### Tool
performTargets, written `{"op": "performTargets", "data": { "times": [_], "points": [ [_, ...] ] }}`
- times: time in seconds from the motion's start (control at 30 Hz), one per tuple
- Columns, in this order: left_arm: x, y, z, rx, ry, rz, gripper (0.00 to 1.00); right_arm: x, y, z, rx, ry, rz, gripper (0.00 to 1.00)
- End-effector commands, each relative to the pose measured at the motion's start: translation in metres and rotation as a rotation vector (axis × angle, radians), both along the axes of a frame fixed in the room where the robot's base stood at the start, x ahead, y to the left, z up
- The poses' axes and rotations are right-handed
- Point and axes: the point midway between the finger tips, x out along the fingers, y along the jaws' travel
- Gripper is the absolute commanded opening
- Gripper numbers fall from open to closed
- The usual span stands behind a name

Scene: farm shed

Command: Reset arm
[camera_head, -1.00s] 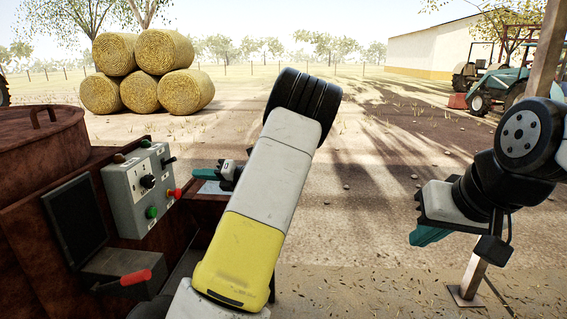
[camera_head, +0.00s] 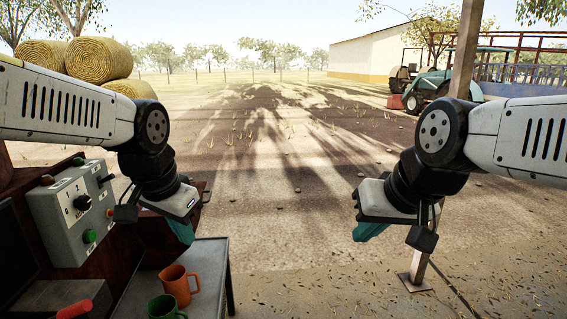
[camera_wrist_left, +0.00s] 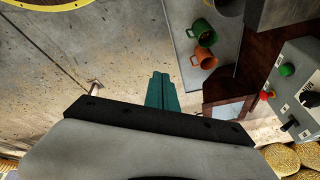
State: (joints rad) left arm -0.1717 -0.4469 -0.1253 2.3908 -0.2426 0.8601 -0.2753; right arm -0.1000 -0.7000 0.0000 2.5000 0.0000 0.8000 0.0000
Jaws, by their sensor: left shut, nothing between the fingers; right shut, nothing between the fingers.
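My left gripper (camera_head: 182,230) hangs at the left of the head view, near the control box, with its teal fingers pointing down. In the left wrist view its teal fingers (camera_wrist_left: 161,92) are together with nothing between them. My right gripper (camera_head: 369,231) hangs at the right, its teal fingers together and empty, in front of a post. Both arms come in from the sides at similar height, and neither gripper touches anything that I can see.
The control box (camera_head: 74,214) with knobs and buttons stands at left. An orange mug (camera_head: 177,284) and a green mug (camera_head: 163,306) sit on a grey table (camera_head: 208,262). A post (camera_head: 424,248) rises at right. The ground between the grippers is clear.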

Motion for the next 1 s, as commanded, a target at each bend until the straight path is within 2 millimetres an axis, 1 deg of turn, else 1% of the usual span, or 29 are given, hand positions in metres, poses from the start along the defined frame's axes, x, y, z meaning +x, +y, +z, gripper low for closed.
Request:
{"op": "performTargets", "data": {
  "times": [0.03,0.1,0.2,0.3,1.0],
  "points": [
    [-0.011,-0.012,0.01,-0.07,-0.047,0.072,0.0,0.0,0.0,0.0,0.0,0.0,0.0,0.0],
    [-0.022,-0.026,0.018,-0.158,-0.088,0.159,0.0,0.0,0.0,0.0,0.0,0.0,0.0,0.0],
    [-0.033,-0.041,0.027,-0.248,-0.128,0.246,0.0,0.0,0.0,0.0,0.0,0.0,0.0,0.0],
    [-0.039,-0.049,0.031,-0.299,-0.145,0.294,0.0,0.0,0.0,0.0,0.0,0.0,0.0,0.0],
    [-0.04,-0.051,0.031,-0.31,-0.147,0.304,0.0,0.0,0.0,0.0,0.0,0.0,0.0,0.0]
  ]
}}
